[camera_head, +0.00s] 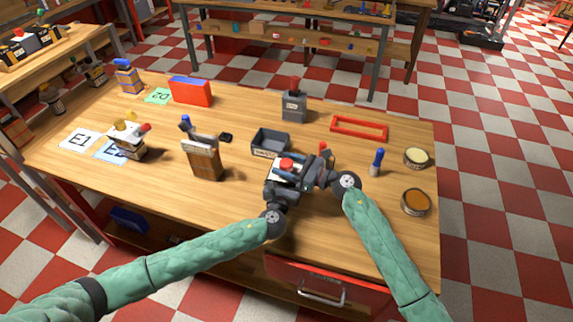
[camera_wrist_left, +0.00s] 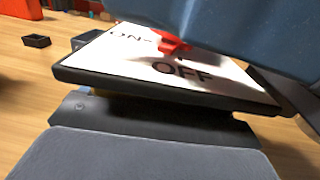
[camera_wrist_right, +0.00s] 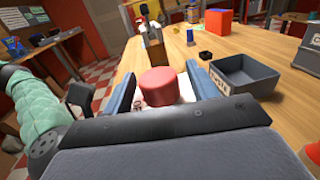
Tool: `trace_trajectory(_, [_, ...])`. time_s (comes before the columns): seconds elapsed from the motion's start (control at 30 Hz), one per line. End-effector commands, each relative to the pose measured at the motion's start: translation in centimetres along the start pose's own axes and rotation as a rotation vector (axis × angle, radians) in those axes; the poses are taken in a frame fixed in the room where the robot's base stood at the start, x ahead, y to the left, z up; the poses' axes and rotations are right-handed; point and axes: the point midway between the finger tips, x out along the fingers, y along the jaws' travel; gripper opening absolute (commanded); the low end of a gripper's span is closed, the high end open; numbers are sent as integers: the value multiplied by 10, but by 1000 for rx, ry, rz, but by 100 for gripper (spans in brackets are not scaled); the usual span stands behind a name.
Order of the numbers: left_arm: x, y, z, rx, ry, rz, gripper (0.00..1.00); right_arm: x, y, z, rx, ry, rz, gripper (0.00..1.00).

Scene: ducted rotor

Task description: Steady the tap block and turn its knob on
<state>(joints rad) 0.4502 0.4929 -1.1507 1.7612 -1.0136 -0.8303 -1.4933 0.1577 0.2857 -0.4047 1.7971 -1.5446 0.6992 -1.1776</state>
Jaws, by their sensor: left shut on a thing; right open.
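The tap block (camera_head: 276,174) stands near the front middle of the table, mostly hidden by my grippers. Its white plate (camera_wrist_left: 130,55) with a dark edge carries the words ON and OFF in the left wrist view. Its red knob (camera_head: 287,162) is on top; the red pointer (camera_wrist_left: 173,45) shows just above the word OFF. My left gripper (camera_head: 279,187) is shut on the block from the near side. My right gripper (camera_head: 305,175) is open, with its blue fingers on either side of the red knob (camera_wrist_right: 159,86); contact cannot be told.
A grey open bin (camera_head: 270,143) stands just behind the block. A wooden block with a grey top (camera_head: 205,160) is to the left. A blue-handled tool (camera_head: 376,162), round tins (camera_head: 416,202) and a red frame (camera_head: 359,127) are to the right. The front left tabletop is clear.

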Motion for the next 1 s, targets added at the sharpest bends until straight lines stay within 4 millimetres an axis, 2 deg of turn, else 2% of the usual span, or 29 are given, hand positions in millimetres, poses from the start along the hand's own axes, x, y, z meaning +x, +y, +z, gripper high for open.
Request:
trace_trajectory(0.23, [0,0,0,0,0,1,55,-12,0,-1,1,1,0,58])
trace_trajectory(0.7, [0,1,0,0,0,1,55,-95,0,-1,0,2,0,58])
trace_trajectory(0.83, [0,1,0,1,0,1,55,-110,0,-1,1,1,-1,58])
trace_trajectory(1.0, [0,1,0,0,0,1,55,-119,0,0,-1,0,-1,58])
